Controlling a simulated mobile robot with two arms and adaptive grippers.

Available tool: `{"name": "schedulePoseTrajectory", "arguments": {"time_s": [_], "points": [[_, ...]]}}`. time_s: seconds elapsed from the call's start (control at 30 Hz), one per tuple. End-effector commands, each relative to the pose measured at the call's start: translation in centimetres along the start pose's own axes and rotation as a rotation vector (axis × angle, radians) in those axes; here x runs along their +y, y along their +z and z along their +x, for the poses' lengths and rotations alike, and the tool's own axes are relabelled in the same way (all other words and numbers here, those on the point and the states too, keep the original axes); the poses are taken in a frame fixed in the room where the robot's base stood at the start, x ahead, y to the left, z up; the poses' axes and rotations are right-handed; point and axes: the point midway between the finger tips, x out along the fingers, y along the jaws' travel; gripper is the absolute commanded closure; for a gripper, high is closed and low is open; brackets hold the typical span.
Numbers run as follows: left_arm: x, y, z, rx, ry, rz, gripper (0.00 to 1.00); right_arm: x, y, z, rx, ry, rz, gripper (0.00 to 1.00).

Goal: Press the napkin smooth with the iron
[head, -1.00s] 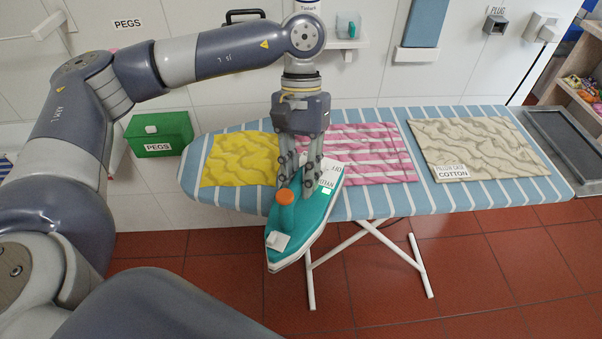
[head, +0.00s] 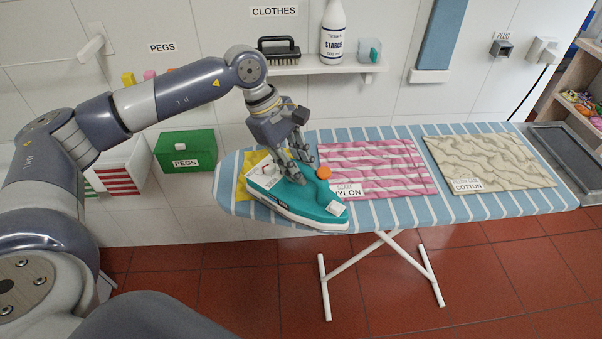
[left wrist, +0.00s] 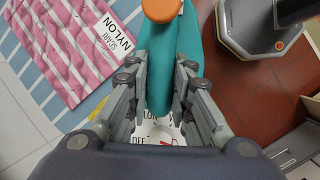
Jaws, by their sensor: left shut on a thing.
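The iron (head: 318,205), teal with a white base and an orange knob, is over the left end of the ironing board (head: 230,205). My left gripper (head: 304,170) is shut on its handle, which also shows between the fingers in the left wrist view (left wrist: 157,75). A dial with "OFF" shows there below the handle. A yellow cloth (head: 252,158), apparently the napkin, is mostly hidden behind the iron; no label on it shows. I cannot tell whether the iron's sole touches cloth or board. My right gripper is not in view.
A pink striped scarf (head: 385,165) labelled nylon lies just right of the iron. A wrinkled beige pillow case (head: 500,165) labelled cotton lies further right. A green pegs box (head: 186,150) stands left of the board. A wall shelf (head: 310,69) holds a brush and a starch bottle.

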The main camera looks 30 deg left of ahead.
Motion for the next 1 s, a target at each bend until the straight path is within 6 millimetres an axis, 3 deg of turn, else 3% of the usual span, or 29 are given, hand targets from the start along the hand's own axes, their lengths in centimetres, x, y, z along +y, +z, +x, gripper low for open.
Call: {"name": "schedulePoseTrajectory", "arguments": {"time_s": [1.0], "points": [[6.5,-7.9,-4.8,0.221,0.494,-1.288,1.00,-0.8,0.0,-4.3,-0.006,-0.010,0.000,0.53]]}}
